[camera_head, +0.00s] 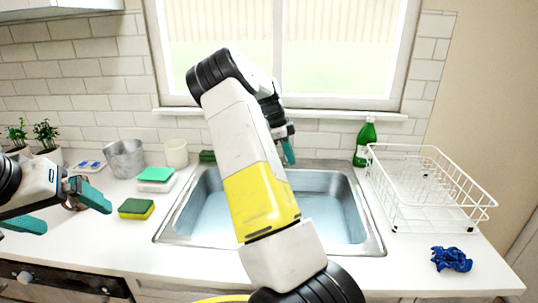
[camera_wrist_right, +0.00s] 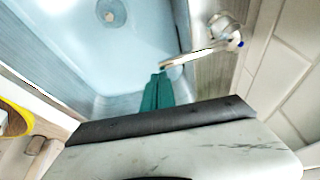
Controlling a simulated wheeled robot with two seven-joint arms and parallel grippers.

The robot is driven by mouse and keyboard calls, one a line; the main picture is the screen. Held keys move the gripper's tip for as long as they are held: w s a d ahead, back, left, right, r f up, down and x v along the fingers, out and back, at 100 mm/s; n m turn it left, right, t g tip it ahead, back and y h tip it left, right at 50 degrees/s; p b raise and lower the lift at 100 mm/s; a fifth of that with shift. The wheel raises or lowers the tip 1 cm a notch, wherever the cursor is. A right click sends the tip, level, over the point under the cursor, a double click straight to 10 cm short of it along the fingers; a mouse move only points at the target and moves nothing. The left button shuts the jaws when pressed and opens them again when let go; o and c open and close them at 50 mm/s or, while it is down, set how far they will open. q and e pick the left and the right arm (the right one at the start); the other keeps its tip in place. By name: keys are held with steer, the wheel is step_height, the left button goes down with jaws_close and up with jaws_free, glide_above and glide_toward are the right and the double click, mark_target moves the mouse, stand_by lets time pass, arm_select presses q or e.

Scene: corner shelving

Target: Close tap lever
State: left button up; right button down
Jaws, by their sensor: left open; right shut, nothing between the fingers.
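The metal tap (camera_wrist_right: 212,45) shows in the right wrist view at the sink's edge, with a thin pale arm reaching toward my gripper and a blue mark at its other end. I cannot tell whether that arm is the lever or the spout. In the head view my right arm hides the tap. My right gripper (camera_head: 288,150) is shut and empty over the back of the sink (camera_head: 347,229). Its teal fingers (camera_wrist_right: 157,92) appear close to the tip of that pale arm; contact is unclear. My left gripper (camera_head: 62,209) is open and empty above the counter's left side.
A white dish rack (camera_head: 425,205) and green bottle (camera_head: 365,142) stand right of the sink; a blue cloth (camera_head: 451,259) lies in front. Sponges (camera_head: 136,209), a metal pot (camera_head: 125,158) and a white cup (camera_head: 175,153) are at left. A window is behind.

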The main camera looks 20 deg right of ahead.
steer(key=s+d, duration=0.3)
steer(key=v, duration=1.1)
steer(key=shift+w+d, duration=0.25)
steer(key=shift+w, duration=0.05)
steer(key=s+a+r+n+t+y, duration=0.2)
steer(key=s+a+r+n+t, duration=0.1)
steer(key=s+a+n, duration=0.9)
steer(key=s+a+r+n+t+y, duration=0.3)
steer(key=s+a+n+t, duration=0.2)
steer(key=s+a+n, duration=0.8)
steer(key=s+a, duration=0.3)
steer(key=a, duration=0.1)
steer(key=shift+a+y, duration=0.3)
